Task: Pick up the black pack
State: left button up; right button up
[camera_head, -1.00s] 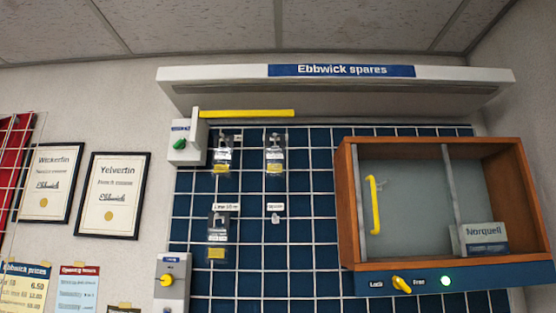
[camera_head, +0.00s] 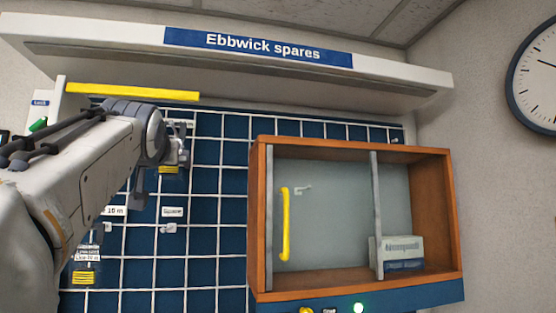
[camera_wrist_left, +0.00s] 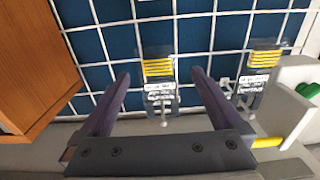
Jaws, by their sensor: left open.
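Several small packs with yellow-striped ends and white labels hang on the blue wall grid. Which one counts as black is hard to tell. My left gripper (camera_head: 160,168) is raised at the upper packs and partly hides one pack (camera_head: 171,168) in the head view. In the left wrist view the open gripper (camera_wrist_left: 161,76) has that pack (camera_wrist_left: 158,70) showing between its fingers, with no visible contact. A second pack (camera_wrist_left: 262,60) hangs to its right there; my arm hides it in the head view. A lower pack (camera_head: 86,268) hangs at lower left. My right gripper is not in view.
A wooden cabinet (camera_head: 257,220) with a grey front and yellow handle (camera_head: 285,224) stands right of the packs; a white box (camera_head: 398,253) is in it. A shelf (camera_head: 410,85) and yellow bar (camera_head: 132,91) are above. A green-knobbed switch box (camera_wrist_left: 296,105) is close by.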

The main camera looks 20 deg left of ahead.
pick_arm(q)
jog(key=r+p+x, duration=0.1)
jog(key=p+x, duration=0.4)
jog(key=x, duration=0.3)
jog(key=shift+w+p, duration=0.25)
jog(key=shift+p, duration=0.1)
jog(key=shift+d, duration=0.15)
jog(key=c, duration=1.4)
